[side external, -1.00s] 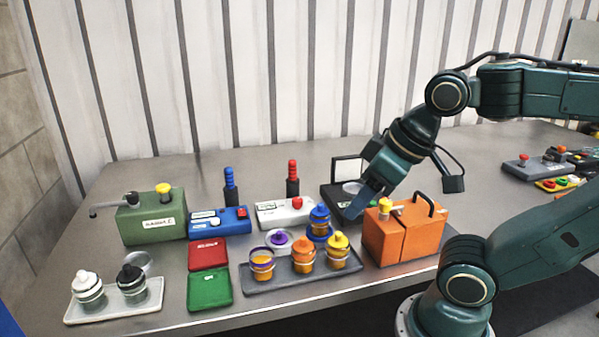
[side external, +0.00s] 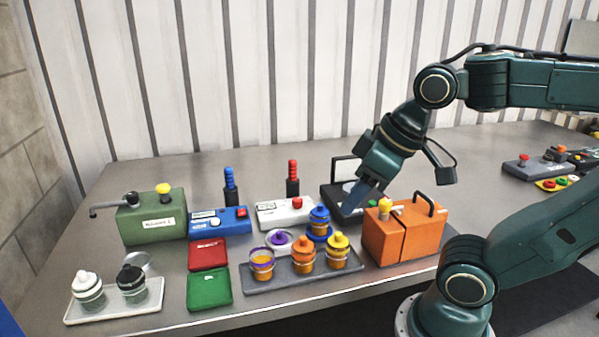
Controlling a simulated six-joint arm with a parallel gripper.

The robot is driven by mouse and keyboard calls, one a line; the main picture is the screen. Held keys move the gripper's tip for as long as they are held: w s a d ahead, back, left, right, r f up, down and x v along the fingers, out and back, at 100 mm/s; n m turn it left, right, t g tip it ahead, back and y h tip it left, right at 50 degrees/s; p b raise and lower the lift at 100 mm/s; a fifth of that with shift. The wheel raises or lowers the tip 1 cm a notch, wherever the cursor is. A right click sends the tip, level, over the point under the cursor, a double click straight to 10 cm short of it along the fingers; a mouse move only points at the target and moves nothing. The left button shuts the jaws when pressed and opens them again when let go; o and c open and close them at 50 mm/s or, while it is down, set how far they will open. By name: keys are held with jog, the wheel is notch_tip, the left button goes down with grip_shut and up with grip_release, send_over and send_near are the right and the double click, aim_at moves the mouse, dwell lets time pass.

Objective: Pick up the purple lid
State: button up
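The purple lid (side external: 279,238) lies with its purple knob showing, behind the grey tray (side external: 290,285). A jar with a purple rim and orange contents (side external: 262,266) stands open at the tray's left end, just in front of the lid. My gripper (side external: 352,208) points down and left, to the right of the lid and behind the blue-lidded jar (side external: 319,218). It is clear of the lid. Its fingers show edge-on, so I cannot tell whether they are open.
Jars with orange (side external: 303,255) and yellow (side external: 338,248) lids stand on the tray. An orange box with a handle (side external: 405,235) is right of the gripper. A black device (side external: 345,172) stands behind it.

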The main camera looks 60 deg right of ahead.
jog(key=w+d+n+g+y, duration=0.2)
jog(key=w+d+n+g, duration=0.1)
jog(key=w+n, duration=0.8)
jog(key=w+d+f+n+g+y, duration=0.2)
jog(key=w+d+f+n, duration=0.4)
jog(key=w+d, duration=0.4)
jog(key=shift+d+f, duration=0.6)
jog(key=shift+f, duration=0.25)
send_near(279, 236)
jog(key=shift+w+a+f, duration=0.2)
jog(key=shift+f, duration=0.5)
jog(key=shift+a+f, duration=0.15)
jog(key=shift+f, duration=0.35)
